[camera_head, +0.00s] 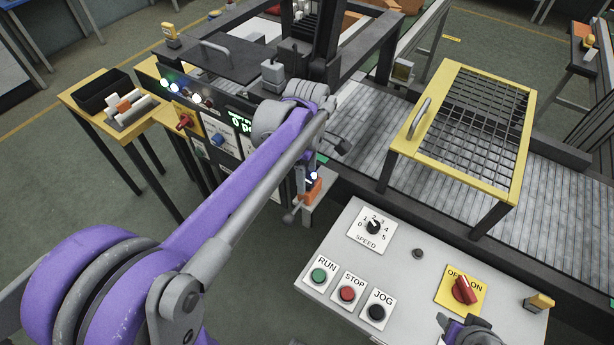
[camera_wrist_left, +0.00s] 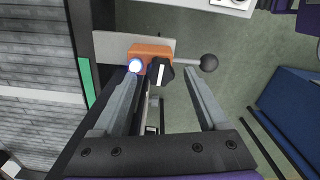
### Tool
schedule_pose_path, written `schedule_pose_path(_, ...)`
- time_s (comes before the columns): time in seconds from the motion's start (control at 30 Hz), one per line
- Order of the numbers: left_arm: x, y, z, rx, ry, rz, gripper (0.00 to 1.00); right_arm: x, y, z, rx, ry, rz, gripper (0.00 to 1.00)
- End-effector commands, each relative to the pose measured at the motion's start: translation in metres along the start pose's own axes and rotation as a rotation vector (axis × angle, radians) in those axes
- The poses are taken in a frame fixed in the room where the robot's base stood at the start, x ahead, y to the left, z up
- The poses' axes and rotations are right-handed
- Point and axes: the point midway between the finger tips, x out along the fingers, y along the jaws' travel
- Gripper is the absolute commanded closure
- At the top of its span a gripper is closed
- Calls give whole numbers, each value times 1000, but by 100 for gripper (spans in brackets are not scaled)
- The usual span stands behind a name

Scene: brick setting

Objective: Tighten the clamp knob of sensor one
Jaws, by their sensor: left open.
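An orange sensor block (camera_wrist_left: 150,51) with a lit bluish-white lamp sits on a grey bracket in the left wrist view. It also shows small in the head view (camera_head: 314,190), below my left wrist. A black knob (camera_wrist_left: 160,71) with a white line is on its near side, and a grey rod with a dark ball end (camera_wrist_left: 208,63) sticks out to the right. My left gripper (camera_wrist_left: 162,72) is open, its fingertips either side of the black knob; contact cannot be told. My right gripper (camera_head: 470,331) is partly cut off at the bottom of the head view.
A grey control panel (camera_head: 335,252) with buttons, a speed dial and a red switch (camera_head: 464,290) stands at front right. Behind it runs a conveyor (camera_head: 572,202) under a yellow-framed mesh guard (camera_head: 527,125). A yellow side table (camera_head: 80,98) holds a black bin at left.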

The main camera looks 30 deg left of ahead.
Motion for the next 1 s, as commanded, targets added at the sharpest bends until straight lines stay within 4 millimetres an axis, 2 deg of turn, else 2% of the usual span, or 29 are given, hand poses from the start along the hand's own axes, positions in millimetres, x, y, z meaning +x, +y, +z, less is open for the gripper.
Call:
schedule_pose_path(0.17,12,0,0,0,0,0,24,1,0,1,0,-1,0,50)
schedule_pose_path(0.43,13,0,0,1,0,0,24,1,0,1,0,-1,0,50)
schedule_pose_path(0.83,12,0,0,1,0,0,96,1,0,1,0,-1,0,50)
schedule_pose_path(0.87,12,0,0,1,0,0,100,1,0,1,0,-1,0,50)
schedule_pose_path(1.0,12,0,0,2,0,0,100,1,0,1,0,-1,0,50)
